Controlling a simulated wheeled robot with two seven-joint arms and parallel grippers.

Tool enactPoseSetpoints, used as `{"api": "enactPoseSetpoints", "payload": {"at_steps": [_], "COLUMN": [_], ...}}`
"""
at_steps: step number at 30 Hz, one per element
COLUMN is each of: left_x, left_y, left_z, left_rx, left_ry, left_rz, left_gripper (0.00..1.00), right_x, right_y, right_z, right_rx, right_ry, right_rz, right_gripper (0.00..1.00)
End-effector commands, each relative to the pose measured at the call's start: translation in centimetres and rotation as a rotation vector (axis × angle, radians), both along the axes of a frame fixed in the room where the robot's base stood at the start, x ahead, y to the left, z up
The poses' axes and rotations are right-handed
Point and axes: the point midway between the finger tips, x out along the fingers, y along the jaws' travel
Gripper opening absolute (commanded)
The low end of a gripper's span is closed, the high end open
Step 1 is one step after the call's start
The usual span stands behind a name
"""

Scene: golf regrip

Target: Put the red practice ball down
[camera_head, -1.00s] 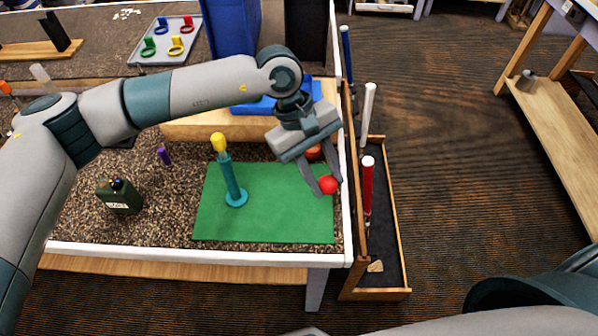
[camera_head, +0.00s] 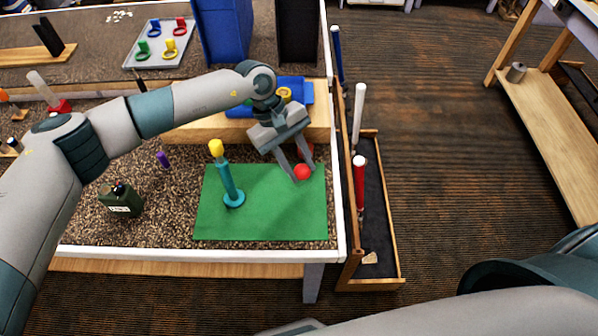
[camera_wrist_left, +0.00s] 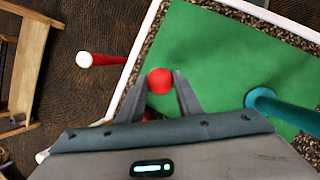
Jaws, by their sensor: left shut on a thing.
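The red practice ball (camera_head: 302,172) is between the fingertips of my left gripper (camera_head: 304,170), which is shut on it. The ball is over the back right part of the green mat (camera_head: 270,215). I cannot tell how high above the mat it is. In the left wrist view the ball (camera_wrist_left: 160,81) shows at the fingertips, with the green mat (camera_wrist_left: 220,50) beyond. My right gripper is not in view.
A teal stand (camera_head: 229,185) with a yellow top stands on the mat left of the ball. A wooden block (camera_head: 200,128) lies behind the mat. A rack holding several clubs, one with a red grip (camera_head: 360,185), is beside the table's right edge.

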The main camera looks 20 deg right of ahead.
Motion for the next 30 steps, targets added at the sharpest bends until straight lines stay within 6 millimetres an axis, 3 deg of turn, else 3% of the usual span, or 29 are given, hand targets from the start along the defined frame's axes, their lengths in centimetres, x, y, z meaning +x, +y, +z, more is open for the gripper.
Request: {"api": "enactPoseSetpoints", "payload": {"at_steps": [9, 30], "left_x": [-0.1, 0.0], "left_y": [0.0, 0.0], "left_z": [-3.1, -4.2], "left_rx": [0.001, 0.001], "left_ry": [0.002, 0.000], "left_rz": [0.001, 0.001], "left_gripper": [0.10, 0.10], "right_x": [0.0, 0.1], "right_y": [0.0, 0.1], "right_z": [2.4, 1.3], "right_rx": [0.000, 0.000], "right_ry": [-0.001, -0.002], "right_rz": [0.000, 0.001], "right_gripper": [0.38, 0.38]}}
